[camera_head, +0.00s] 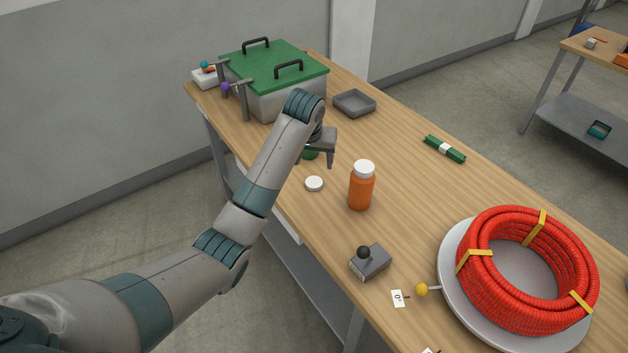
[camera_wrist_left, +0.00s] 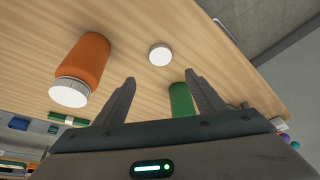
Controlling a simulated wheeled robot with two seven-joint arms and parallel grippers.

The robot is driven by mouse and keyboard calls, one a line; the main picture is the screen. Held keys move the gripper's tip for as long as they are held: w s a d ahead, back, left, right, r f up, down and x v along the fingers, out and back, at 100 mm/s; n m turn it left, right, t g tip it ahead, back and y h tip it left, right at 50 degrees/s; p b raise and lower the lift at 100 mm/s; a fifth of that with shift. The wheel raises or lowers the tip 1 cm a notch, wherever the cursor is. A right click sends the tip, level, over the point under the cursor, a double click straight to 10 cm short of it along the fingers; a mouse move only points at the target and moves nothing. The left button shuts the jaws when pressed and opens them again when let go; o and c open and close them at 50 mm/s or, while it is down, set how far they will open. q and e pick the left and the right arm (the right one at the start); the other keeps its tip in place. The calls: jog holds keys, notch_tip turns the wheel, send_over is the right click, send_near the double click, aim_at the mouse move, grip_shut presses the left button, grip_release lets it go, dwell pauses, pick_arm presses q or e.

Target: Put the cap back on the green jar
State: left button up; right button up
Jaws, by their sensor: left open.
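The green jar (camera_head: 311,155) stands on the wooden table, mostly hidden behind my left gripper in the head view. Part of it also shows in the left wrist view (camera_wrist_left: 181,98), beside one finger. A round white cap (camera_head: 314,184) lies flat on the table, apart from the jar and nearer the camera. The cap also shows in the left wrist view (camera_wrist_left: 160,55), beyond the fingertips. My left gripper (camera_head: 317,162) is open and empty, near the green jar. The wrist view shows its two fingers (camera_wrist_left: 160,80) spread apart. My right gripper is not in view.
An orange jar (camera_head: 361,190) with a white cap stands right of the loose cap. A green-lidded box (camera_head: 275,68) and a grey tray (camera_head: 354,103) are behind. A joystick box (camera_head: 370,262) and a red conduit coil (camera_head: 520,270) are in front.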

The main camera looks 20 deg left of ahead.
pick_arm(q)
jog(key=p, duration=0.1)
send_near(314, 182)
jog(key=shift+w+f, duration=0.9)
jog(key=shift+f, duration=0.05)
jog(key=shift+f, duration=0.1)
jog(key=shift+f+p, duration=0.3)
jog(key=shift+p, duration=0.2)
jog(key=x, duration=0.1)
jog(key=p+x, duration=0.1)
jog(key=x, duration=0.1)
jog(key=shift+s+a+f, duration=0.1)
jog(key=shift+s+a, duration=0.05)
jog(key=shift+s, duration=0.15)
jog(key=shift+w+f, duration=0.25)
jog(key=shift+f, duration=0.45)
jog(key=c, duration=1.1)
